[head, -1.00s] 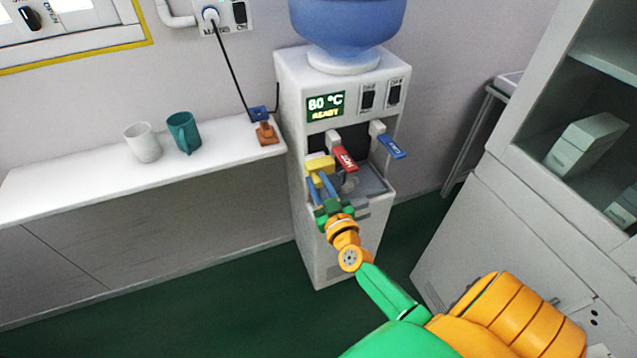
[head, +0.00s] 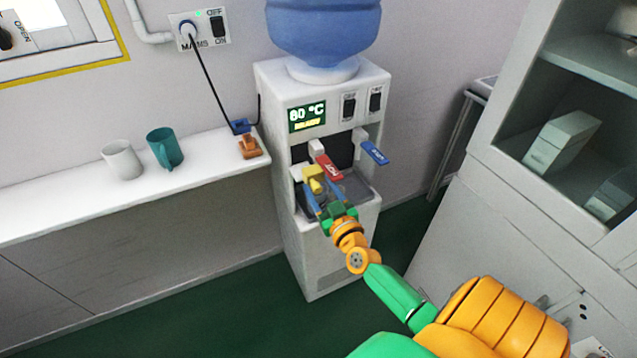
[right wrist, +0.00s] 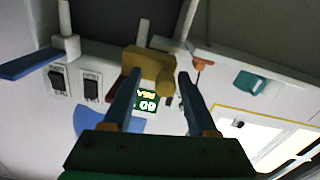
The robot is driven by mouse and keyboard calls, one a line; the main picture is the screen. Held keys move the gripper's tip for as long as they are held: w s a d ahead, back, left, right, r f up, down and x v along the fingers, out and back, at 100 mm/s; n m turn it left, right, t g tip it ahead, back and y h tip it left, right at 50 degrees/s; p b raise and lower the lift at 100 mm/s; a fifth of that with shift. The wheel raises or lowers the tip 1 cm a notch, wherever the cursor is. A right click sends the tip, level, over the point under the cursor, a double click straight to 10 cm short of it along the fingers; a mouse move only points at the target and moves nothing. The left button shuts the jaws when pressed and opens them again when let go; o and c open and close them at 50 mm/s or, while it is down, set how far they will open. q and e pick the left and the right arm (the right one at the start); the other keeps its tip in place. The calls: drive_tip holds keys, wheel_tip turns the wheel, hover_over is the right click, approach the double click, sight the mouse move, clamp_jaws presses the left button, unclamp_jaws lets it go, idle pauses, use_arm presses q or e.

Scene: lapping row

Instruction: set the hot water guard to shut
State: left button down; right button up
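The yellow hot water guard (head: 314,180) is on the front of the white water dispenser (head: 332,268), just left of and below the red hot lever (head: 328,168). I cannot tell whether a finger touches the guard. My left gripper is not in view.
The blue cold lever (head: 374,152) is right of the red one. The display (head: 307,117) reads 80 °C above them. A shelf (head: 60,215) at the left holds a white mug (head: 122,160) and a teal mug (head: 165,148). A grey cabinet (head: 470,200) stands at the right.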

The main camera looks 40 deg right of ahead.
drive_tip(key=v, duration=0.7)
drive_tip(key=shift+p, duration=0.3)
